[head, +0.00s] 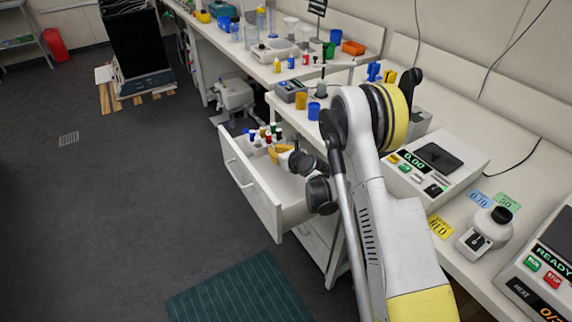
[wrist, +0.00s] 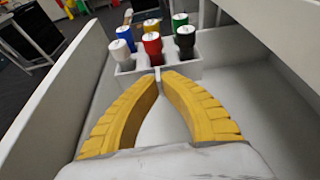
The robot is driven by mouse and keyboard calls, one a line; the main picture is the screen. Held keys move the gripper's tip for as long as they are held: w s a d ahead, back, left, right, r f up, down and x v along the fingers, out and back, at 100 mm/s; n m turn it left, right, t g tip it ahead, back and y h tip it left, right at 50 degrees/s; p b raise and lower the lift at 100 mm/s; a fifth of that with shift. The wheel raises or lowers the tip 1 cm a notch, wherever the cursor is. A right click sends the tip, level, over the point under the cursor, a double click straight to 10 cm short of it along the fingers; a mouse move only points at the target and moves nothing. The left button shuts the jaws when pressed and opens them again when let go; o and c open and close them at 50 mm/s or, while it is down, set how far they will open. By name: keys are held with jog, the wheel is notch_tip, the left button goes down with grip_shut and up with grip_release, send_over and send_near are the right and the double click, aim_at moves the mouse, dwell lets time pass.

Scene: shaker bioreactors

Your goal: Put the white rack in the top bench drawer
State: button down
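The white rack (wrist: 190,68) holds several tubes with white, red, black, blue and green caps. In the head view the rack (head: 258,141) shows at the far end of the open top bench drawer (head: 250,187), inside its walls. My gripper (wrist: 160,77) has yellow fingers that close to a narrow gap at the rack's near wall, with a thin white part of the rack between the tips. In the head view my gripper (head: 276,150) reaches down into the drawer. Whether the rack's base touches the drawer floor cannot be told. The drawer wall (wrist: 62,85) shows at left in the wrist view.
The bench (head: 300,121) above the drawer carries blue and yellow cups and a grey device. A green mat (head: 225,292) lies on clear floor in front.

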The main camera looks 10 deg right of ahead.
jog(key=shift+w+d+f+b, duration=0.2)
jog(key=shift+d+f+b, duration=0.45)
jog(key=shift+f, duration=0.2)
jog(key=shift+w+d+f+b, duration=0.2)
jog(key=shift+d+f+b, duration=0.4)
jog(key=shift+f, duration=0.3)
jog(key=shift+w+d+f+b, duration=0.2)
jog(key=shift+d+f+b, duration=0.35)
jog(key=shift+d+f, duration=0.25)
jog(key=shift+a+f, duration=0.1)
jog(key=shift+f, duration=0.05)
jog(key=shift+f, duration=0.6)
jog(key=c, duration=1.6)
grip_release()
